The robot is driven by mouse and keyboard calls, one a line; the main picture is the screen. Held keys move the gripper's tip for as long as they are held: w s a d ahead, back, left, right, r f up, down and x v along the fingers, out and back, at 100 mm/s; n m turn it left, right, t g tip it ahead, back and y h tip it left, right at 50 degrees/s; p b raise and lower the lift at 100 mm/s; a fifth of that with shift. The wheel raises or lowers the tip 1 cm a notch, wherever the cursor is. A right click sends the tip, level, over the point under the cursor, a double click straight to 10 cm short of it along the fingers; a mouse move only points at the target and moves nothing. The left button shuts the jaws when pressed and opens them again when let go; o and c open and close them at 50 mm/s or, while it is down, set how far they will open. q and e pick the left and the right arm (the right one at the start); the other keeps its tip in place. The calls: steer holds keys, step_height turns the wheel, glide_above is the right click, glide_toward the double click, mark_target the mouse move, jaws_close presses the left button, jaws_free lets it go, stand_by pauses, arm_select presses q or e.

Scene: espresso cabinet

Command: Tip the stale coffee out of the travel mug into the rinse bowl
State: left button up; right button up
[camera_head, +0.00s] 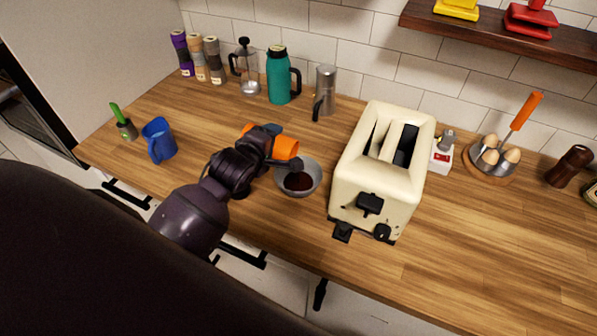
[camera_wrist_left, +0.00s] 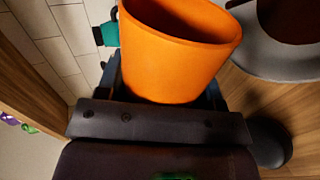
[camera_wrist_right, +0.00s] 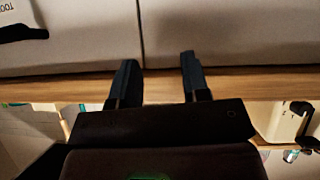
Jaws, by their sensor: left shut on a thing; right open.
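The mug also shows large in the left wrist view (camera_wrist_left: 175,55), between the fingers. The grey rinse bowl (camera_head: 312,181) stands on the counter left of the toaster, with dark brown liquid (camera_head: 298,181) in it. Part of the bowl shows in the left wrist view (camera_wrist_left: 245,55). I cannot see whether coffee is left inside the mug. My right gripper (camera_wrist_right: 158,72) is open and empty, facing the counter's front edge.
A cream toaster (camera_head: 382,170) stands close right of the bowl. A blue mug (camera_head: 160,138) is at the left. A teal flask (camera_head: 279,77), French press (camera_head: 248,72) and steel pot (camera_head: 325,88) line the back. The front right counter is clear.

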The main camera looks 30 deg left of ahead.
arm_select(q)
steer(key=shift+a+r, duration=0.15)
steer(key=shift+a+n+h, duration=0.15)
steer(key=shift+n+h, duration=0.25)
steer(key=shift+n, duration=0.2)
steer(key=shift+a+f+n, duration=0.1)
steer(key=shift+f+n, duration=0.2)
steer(key=shift+f, duration=0.2)
steer(key=shift+a+f+n+h, duration=0.35)
steer(key=shift+a+n+h, duration=0.25)
steer(key=shift+h, duration=0.1)
steer(key=shift+a, duration=0.1)
steer(key=shift+f, duration=0.1)
